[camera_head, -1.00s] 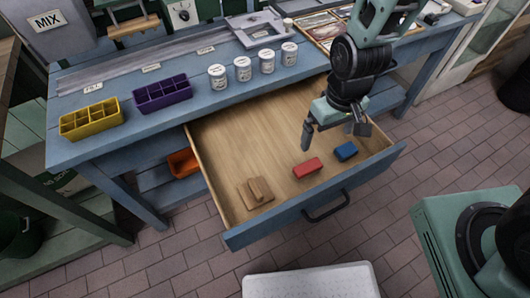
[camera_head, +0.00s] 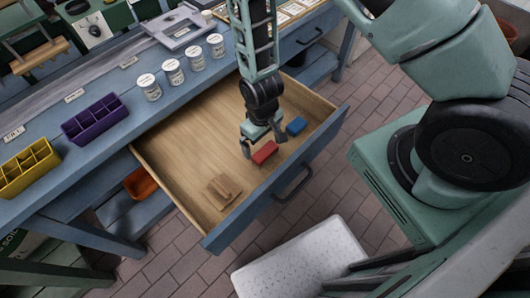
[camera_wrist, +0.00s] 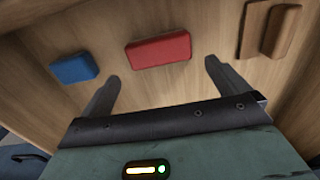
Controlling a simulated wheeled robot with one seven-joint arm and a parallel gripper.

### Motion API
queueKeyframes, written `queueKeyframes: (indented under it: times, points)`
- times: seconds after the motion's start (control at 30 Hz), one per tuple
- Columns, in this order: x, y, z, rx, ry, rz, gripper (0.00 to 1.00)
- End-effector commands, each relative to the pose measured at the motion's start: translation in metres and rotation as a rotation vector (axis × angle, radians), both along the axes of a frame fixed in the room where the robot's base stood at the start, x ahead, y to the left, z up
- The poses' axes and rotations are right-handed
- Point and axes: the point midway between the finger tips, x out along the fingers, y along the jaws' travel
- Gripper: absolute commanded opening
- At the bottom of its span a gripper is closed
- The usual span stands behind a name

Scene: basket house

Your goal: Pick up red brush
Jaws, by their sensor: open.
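The red brush (camera_head: 264,152) shows as a small red block lying on the floor of the open wooden drawer. My gripper (camera_head: 263,150) is open above the drawer, right by the red brush. In the wrist view the red brush (camera_wrist: 159,51) lies ahead of the spread fingers (camera_wrist: 158,82), roughly centred between them, and nothing is held. Whether the fingertips are level with the brush or above it I cannot tell.
A blue block (camera_head: 296,125) lies right of the red brush, and a brown wooden piece (camera_head: 221,192) lies left in the drawer (camera_head: 185,150). The drawer front (camera_head: 285,181) is close by. White jars and a purple tray (camera_head: 95,118) stand on the bench.

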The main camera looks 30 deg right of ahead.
Motion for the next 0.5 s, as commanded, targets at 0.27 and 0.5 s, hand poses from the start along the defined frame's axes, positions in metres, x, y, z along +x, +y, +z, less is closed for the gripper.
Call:
queueKeyframes:
  times: [0.27, 0.5]
  points:
    - [-0.004, -0.001, -0.019, -0.001, 0.004, 0.0, 1.0]
    - [-0.006, -0.001, -0.049, -0.001, 0.002, 0.001, 1.0]
